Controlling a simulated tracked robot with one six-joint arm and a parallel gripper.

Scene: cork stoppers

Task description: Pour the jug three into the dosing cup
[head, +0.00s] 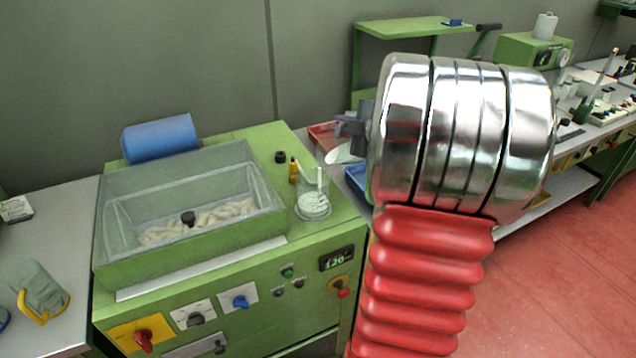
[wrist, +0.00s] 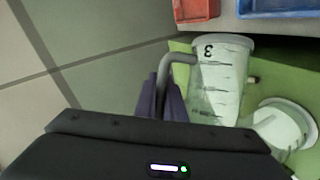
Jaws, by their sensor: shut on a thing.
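My gripper (wrist: 165,100) is shut on the grey handle (wrist: 178,72) of a translucent jug (wrist: 225,75) marked "3" with scale lines. The jug shows pale content, and its mark appears upside down in the wrist view. In the head view only a pale part of the jug (head: 345,153) shows below my gripper (head: 352,127); my wrist hides the rest. A clear cup (head: 313,204) with white content and a white upright piece stands on the green machine's right corner. It looks like the dosing cup and also shows in the wrist view (wrist: 283,125), beside the jug.
The green machine (head: 225,285) carries a clear-lidded basin (head: 190,205) of pale pieces. Red (wrist: 195,10) and blue (wrist: 278,8) trays lie on the neighbouring bench.

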